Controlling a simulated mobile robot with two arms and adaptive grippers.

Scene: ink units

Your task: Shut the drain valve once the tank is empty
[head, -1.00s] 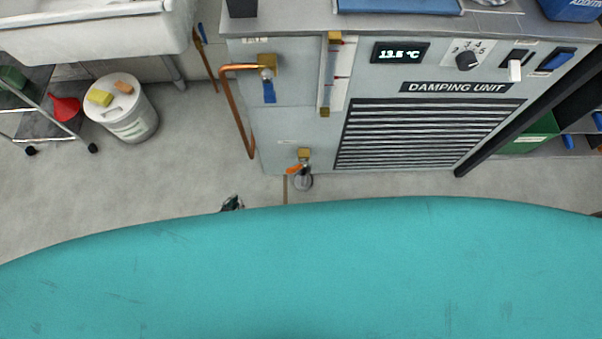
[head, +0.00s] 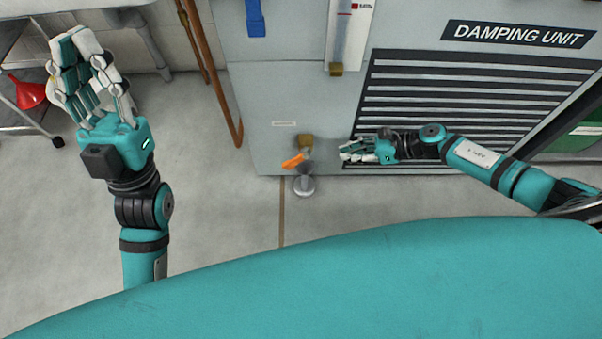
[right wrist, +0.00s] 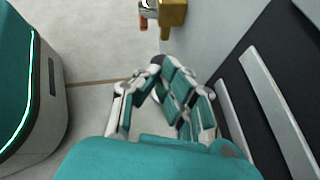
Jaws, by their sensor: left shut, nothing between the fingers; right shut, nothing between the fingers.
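The drain valve (head: 305,142) is a brass body low on the front of the damping unit (head: 300,90), with an orange handle (head: 292,161) pointing left and slightly down. My left gripper (head: 75,55) is shut and empty, raised at the left, far from the valve. The sight tube (head: 345,35) is cut off at the top; I cannot read its level.
A round grey drain piece (head: 303,185) is on the floor below the valve. A copper pipe (head: 215,75) runs down the unit's left side, near a blue handle (head: 255,20). A trolley with a red funnel (head: 28,92) stands far left. Floor between is clear.

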